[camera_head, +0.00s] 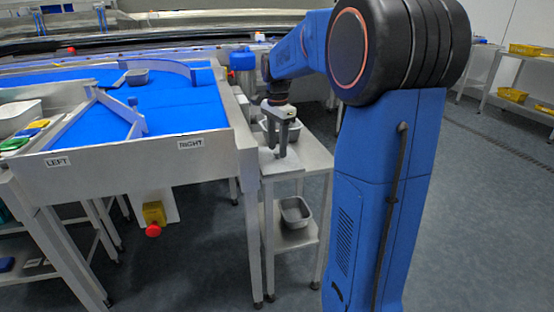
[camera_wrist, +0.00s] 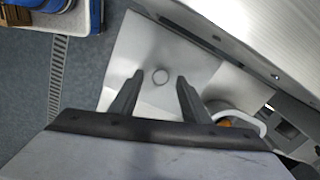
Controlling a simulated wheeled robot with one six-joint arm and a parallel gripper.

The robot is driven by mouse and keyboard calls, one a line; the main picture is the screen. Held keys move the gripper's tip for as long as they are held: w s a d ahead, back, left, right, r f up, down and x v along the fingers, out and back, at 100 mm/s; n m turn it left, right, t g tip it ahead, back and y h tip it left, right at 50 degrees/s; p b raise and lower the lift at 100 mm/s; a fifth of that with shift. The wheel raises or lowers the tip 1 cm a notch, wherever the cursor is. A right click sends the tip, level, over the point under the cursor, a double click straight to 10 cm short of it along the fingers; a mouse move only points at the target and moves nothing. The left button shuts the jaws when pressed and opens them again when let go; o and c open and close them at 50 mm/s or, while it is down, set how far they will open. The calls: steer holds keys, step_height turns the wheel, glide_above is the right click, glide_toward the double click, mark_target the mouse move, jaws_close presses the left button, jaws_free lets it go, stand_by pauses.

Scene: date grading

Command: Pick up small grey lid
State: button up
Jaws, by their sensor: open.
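The small grey lid (camera_wrist: 160,76) shows in the wrist view as a small round disc with a darker rim, lying on the pale top of a side stand (camera_wrist: 126,52). My gripper (camera_wrist: 158,79) is open, with one fingertip to each side of the lid in that picture. Nothing is held between the fingers. Whether the fingertips are level with the lid or above it, I cannot tell. In the head view my gripper (camera_head: 276,154) points down over the side stand (camera_head: 316,160); the lid cannot be made out there.
A grey tub (camera_head: 293,128) stands on the stand just behind my gripper. Another grey tray (camera_head: 296,212) sits on the lower shelf. The blue-floored sorting table (camera_head: 180,108) with its raised grey wall is directly left. Open floor (camera_head: 480,200) lies to the right.

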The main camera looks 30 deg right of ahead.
steer(key=shift+f, duration=0.95)
jaws_close()
steer(key=shift+r, duration=0.1)
